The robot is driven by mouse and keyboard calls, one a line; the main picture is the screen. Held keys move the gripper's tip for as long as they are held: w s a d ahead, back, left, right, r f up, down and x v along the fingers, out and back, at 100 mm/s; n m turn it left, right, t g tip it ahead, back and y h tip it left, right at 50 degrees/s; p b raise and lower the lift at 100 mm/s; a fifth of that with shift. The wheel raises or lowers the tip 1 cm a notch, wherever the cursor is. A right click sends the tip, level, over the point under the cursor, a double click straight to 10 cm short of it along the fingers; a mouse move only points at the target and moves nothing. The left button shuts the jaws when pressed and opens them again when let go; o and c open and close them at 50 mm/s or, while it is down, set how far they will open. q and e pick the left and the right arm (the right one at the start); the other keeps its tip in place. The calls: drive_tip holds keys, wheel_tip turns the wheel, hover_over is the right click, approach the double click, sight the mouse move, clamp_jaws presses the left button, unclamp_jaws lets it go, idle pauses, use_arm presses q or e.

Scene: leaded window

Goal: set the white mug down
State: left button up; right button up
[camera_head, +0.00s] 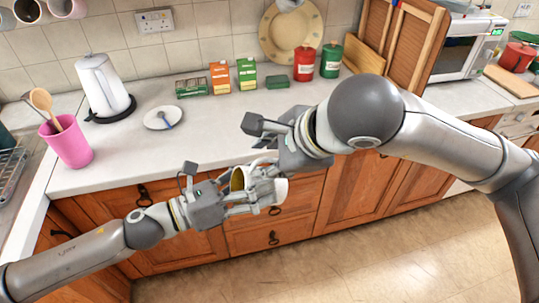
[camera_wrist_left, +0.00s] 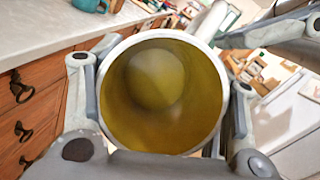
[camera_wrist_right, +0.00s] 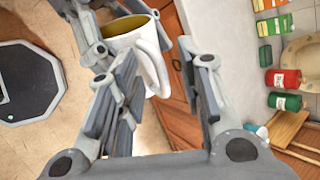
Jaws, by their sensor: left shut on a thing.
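The white mug (camera_head: 266,194) has a yellow inside and is held in the air in front of the wooden drawers, off the counter edge. My left gripper (camera_head: 246,196) is shut on it; in the left wrist view the fingers flank the mug (camera_wrist_left: 212,22), and its open mouth faces that camera. My right gripper (camera_head: 266,165) is close above the mug. In the right wrist view its fingers (camera_wrist_right: 160,60) are apart, with the mug's white handle (camera_wrist_right: 152,66) near the gap between their tips. I cannot tell whether they touch it.
The white countertop (camera_head: 215,135) has clear room in front. On it stand a pink cup (camera_head: 68,145) with utensils, a white kettle (camera_head: 103,85), a small white plate (camera_head: 155,118), several boxes (camera_head: 220,77), and red (camera_head: 304,62) and green (camera_head: 331,60) canisters.

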drive_tip(key=shift+w+a+f, duration=0.15)
drive_tip(key=shift+w+f, duration=0.05)
drive_tip(key=shift+f, duration=0.1)
use_arm(q)
drive_tip(key=shift+r, duration=0.1)
use_arm(e)
drive_tip(key=shift+c, duration=0.4)
clamp_jaws()
use_arm(q)
drive_tip(key=o, duration=1.5)
use_arm(e)
drive_tip(key=shift+r, duration=0.1)
use_arm(q)
drive_tip(key=shift+o, duration=0.2)
drive_tip(key=shift+s, duration=0.1)
